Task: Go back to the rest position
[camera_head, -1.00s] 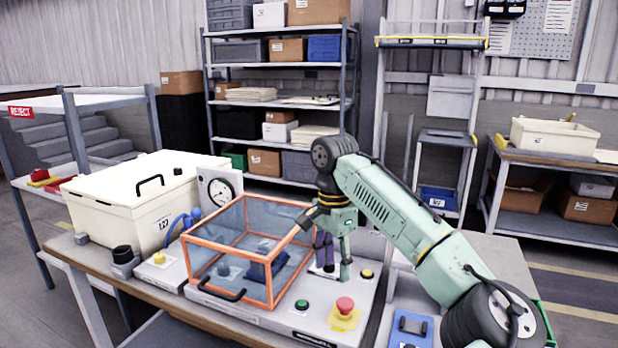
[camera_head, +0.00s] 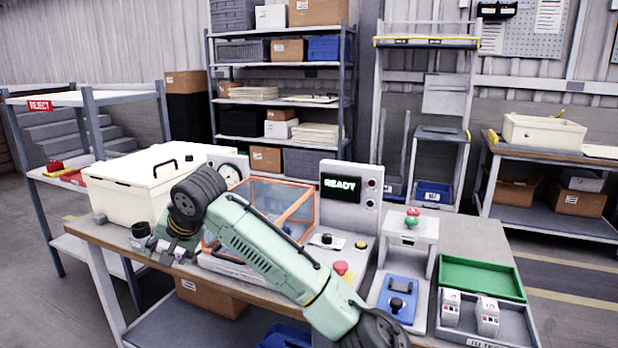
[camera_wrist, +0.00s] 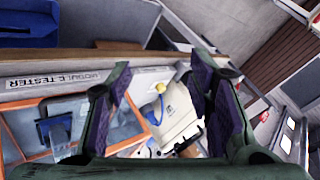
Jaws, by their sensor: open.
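My gripper (camera_head: 168,248) is at the front left of the bench in the head view, beside the orange-framed clear cover (camera_head: 302,207) of the module tester. My arm crosses in front of the tester and hides part of it. In the wrist view my gripper (camera_wrist: 162,72) has its two dark fingers spread wide with nothing held between them. The tester screen (camera_head: 340,188) reads READY. The cover looks down over the tester; its orange frame also shows in the wrist view (camera_wrist: 40,157).
A cream lidded box (camera_head: 125,195) stands close behind my gripper. A red button (camera_head: 341,267), a blue fixture (camera_head: 400,295), a green tray (camera_head: 482,277) and two small white modules (camera_head: 487,317) sit to the right. Floor shows left of the bench.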

